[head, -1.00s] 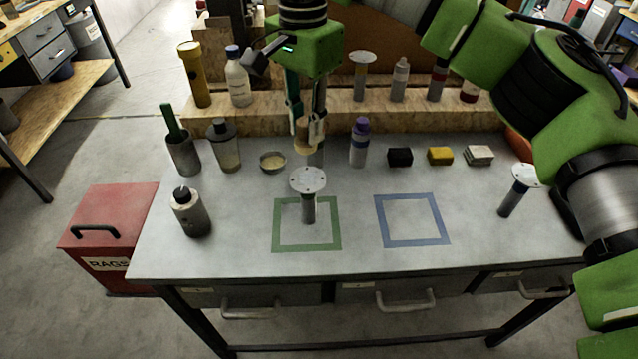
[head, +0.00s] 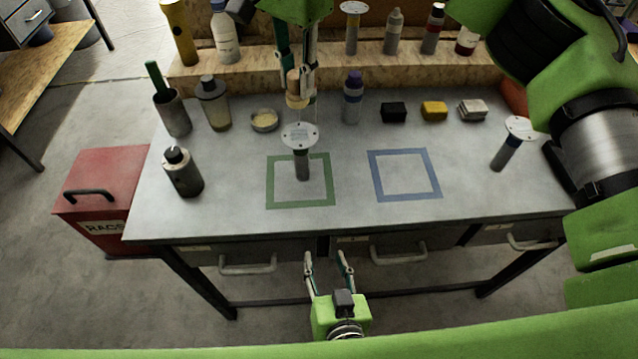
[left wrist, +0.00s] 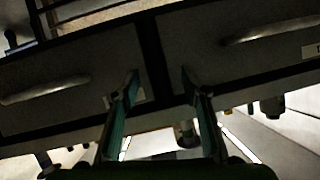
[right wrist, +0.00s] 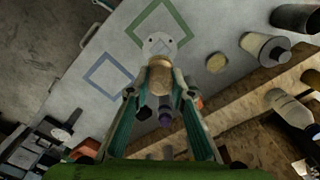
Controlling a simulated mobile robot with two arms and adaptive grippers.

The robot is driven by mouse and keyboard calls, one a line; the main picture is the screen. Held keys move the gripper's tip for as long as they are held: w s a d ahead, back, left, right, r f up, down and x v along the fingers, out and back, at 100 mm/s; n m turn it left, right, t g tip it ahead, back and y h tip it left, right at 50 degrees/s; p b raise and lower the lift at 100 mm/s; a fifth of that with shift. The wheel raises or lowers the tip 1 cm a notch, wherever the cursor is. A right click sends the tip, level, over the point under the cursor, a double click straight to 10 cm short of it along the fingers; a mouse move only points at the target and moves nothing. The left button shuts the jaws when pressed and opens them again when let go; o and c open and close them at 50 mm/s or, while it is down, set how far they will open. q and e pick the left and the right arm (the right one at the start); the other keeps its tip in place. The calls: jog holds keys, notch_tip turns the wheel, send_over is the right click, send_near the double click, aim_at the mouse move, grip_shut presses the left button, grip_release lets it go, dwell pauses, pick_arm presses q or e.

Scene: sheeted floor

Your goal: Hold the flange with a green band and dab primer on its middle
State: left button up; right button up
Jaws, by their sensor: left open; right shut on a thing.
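A flange (head: 300,135), a pale disc with small holes on a grey stem, stands upright inside the green square outline (head: 270,185). I cannot make out a coloured band on its stem. Its disc also shows in the right wrist view (right wrist: 163,43). My right gripper (head: 299,98) is shut on a tan dabber (right wrist: 160,75), holding it just behind and above the flange, apart from the disc in the head view. A shallow dish (head: 264,120) with cream content, perhaps primer, sits at left. My left gripper (head: 329,256) is open and empty, in front of the table below its top.
Another flange (head: 518,127) with a dark blue stem stands at right; a third (head: 353,10) is on the back shelf. Bottles, a canister (head: 183,172) and small blocks (head: 434,111) stand around. The blue square outline (head: 405,197) is empty. Drawer handles (head: 247,264) face my left gripper.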

pick_arm(q)
notch_tip(320, 180, up, 10)
jog(key=n+t, duration=0.2)
jog(key=n, duration=0.1)
jog(key=t+y, duration=0.2)
jog(key=y, duration=0.1)
send_near(300, 140)
jog(key=f, duration=0.2)
jog(key=shift+n, duration=0.4)
jog(key=x, duration=1.1)
jog(key=shift+w+d+r, duration=0.1)
jog(key=shift+w+r, duration=0.05)
jog(key=shift+w, duration=0.2)
grip_shut()
